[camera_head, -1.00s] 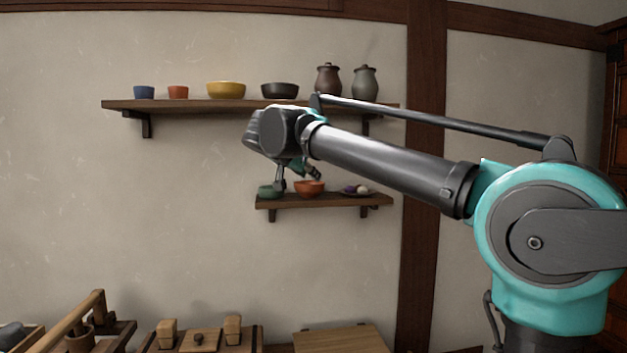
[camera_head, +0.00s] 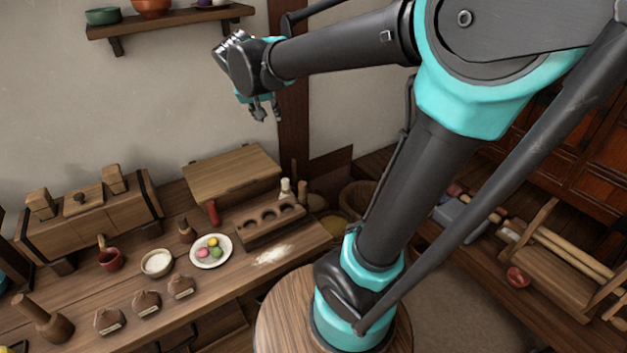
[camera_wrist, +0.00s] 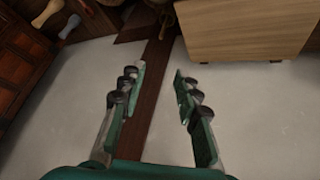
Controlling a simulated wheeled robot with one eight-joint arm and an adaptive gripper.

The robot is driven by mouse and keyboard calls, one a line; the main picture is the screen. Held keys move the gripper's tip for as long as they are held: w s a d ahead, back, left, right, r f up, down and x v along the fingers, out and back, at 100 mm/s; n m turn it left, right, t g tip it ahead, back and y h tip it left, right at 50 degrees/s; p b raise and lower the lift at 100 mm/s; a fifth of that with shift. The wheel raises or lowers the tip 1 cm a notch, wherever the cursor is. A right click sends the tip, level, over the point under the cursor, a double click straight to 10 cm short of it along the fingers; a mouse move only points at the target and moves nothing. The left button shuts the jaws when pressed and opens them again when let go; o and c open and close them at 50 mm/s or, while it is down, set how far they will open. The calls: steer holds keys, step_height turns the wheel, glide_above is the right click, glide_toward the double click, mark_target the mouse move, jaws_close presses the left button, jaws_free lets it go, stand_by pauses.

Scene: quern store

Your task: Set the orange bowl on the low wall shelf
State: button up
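The orange bowl (camera_head: 151,8) sits on the low wall shelf (camera_head: 172,18), at the top left of the head view and cut by the picture's upper edge. A green bowl (camera_head: 103,16) stands to its left on the same shelf. My gripper (camera_head: 262,112) is below and to the right of the shelf, clear of the bowl and pointing down. In the wrist view my gripper (camera_wrist: 160,85) has its two fingers spread apart with nothing between them. The orange bowl is not in the wrist view.
Below is a wooden bench with a plate of coloured balls (camera_head: 210,250), a white-filled bowl (camera_head: 157,263), a red mug (camera_head: 110,258), a holed block (camera_head: 262,224) and a slanted board (camera_head: 231,173). A dark post (camera_head: 291,120) stands right of my gripper. Bare wall lies under the shelf.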

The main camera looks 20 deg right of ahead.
steer(key=s+d+f+n+g+y, duration=0.1)
steer(key=s+d+f, duration=0.2)
steer(key=s+f, duration=0.7)
steer(key=s+d+f+n+g+y, duration=0.1)
steer(key=s+d+f, duration=0.3)
steer(key=s+f, duration=0.5)
steer(key=shift+s+d+f+n+y, duration=0.15)
steer(key=shift+s+f+n+y, duration=0.35)
steer(key=shift+f, duration=0.4)
steer(key=shift+w, duration=0.1)
